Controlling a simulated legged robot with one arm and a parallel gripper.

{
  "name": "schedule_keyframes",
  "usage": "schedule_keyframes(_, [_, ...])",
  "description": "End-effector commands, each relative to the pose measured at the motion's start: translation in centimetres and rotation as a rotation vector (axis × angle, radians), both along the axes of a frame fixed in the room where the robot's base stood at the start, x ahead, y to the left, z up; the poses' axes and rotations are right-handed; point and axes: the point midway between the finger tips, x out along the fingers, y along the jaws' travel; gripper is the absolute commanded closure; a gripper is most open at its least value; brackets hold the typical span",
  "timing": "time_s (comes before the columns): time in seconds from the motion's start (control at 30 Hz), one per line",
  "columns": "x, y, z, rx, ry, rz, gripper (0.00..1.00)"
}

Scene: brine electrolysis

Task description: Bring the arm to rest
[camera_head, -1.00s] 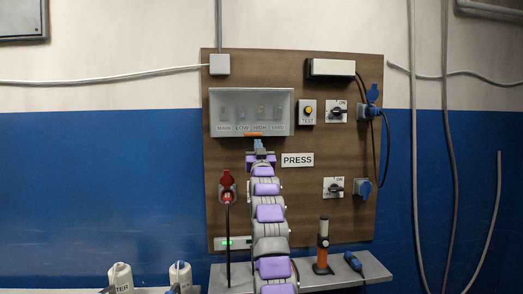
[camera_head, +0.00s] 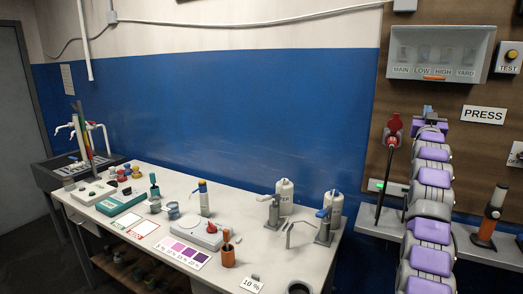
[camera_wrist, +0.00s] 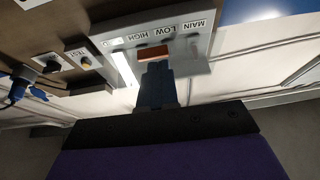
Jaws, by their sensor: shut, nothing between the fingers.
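My arm rises along the right side of the head view, in front of the wooden panel. My gripper (camera_head: 428,112) is at its top, just below the clear-covered switch box (camera_head: 440,53) marked MAIN, LOW, HIGH and YARD. In the wrist view the blue fingers of my gripper (camera_wrist: 156,72) are together with nothing between them. Their tips appear close to the orange tab (camera_wrist: 153,53) on the lower edge of the switch box (camera_wrist: 190,30). I cannot tell whether they touch it.
A white bench (camera_head: 180,190) with bottles, a scale, cups and a colour chart runs along the blue wall at left. A dark sink unit (camera_head: 75,170) stands at its far end. A shelf (camera_head: 480,240) holds an orange-and-black tool (camera_head: 490,215) right of my arm.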

Motion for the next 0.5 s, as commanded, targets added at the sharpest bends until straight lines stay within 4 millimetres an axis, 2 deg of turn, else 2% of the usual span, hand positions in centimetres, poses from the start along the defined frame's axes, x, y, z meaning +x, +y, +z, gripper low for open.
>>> schedule_keyframes(0.1, [1.9, 2.3, -0.6, 0.057, 0.107, 0.034, 1.00])
schedule_keyframes(0.2, [2.8, 4.4, -2.0, 0.110, 0.209, 0.062, 1.00])
schedule_keyframes(0.37, [3.0, 8.1, -4.4, 0.186, 0.369, 0.103, 1.00])
schedule_keyframes(0.5, [2.2, 12.0, -6.8, 0.245, 0.511, 0.139, 1.00])
